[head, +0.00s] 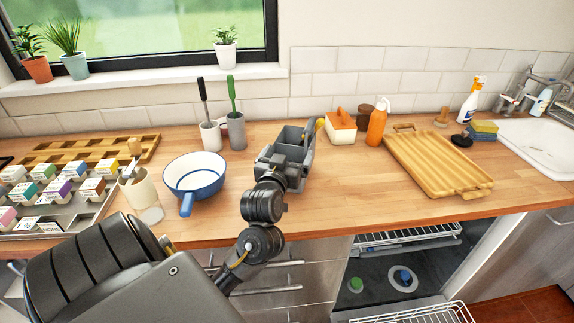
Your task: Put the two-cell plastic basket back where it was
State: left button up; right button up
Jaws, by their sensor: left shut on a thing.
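The two-cell plastic basket (294,136) is dark grey and stands on, or just above, the wooden counter in the middle of the head view. I cannot tell whether its base touches the wood. My left gripper (284,167) reaches it from the front and is shut on its near side. The gripper and wrist hide the basket's lower front. A yellow thing (320,123) shows at the basket's right edge; I cannot tell whether it is in it. My right gripper is out of view.
A blue-and-white pan (194,173) stands left of the basket, with two cups holding brushes (236,131) behind it. A white container (340,128) and orange bottle (376,127) stand right, then a wooden tray (437,165). Counter right of the basket is bare. An open dishwasher (400,260) lies below.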

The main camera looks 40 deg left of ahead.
aim_at(292, 155)
pick_arm(q)
jog(key=f, duration=0.3)
jog(key=shift+w+a+f, duration=0.1)
jog(key=shift+w+a, duration=0.05)
jog(key=shift+a, duration=0.05)
jog(key=shift+d+f, duration=0.1)
jog(key=shift+f, duration=0.05)
jog(key=shift+f, duration=0.15)
jog(key=o, duration=0.8)
jog(key=shift+c, duration=0.2)
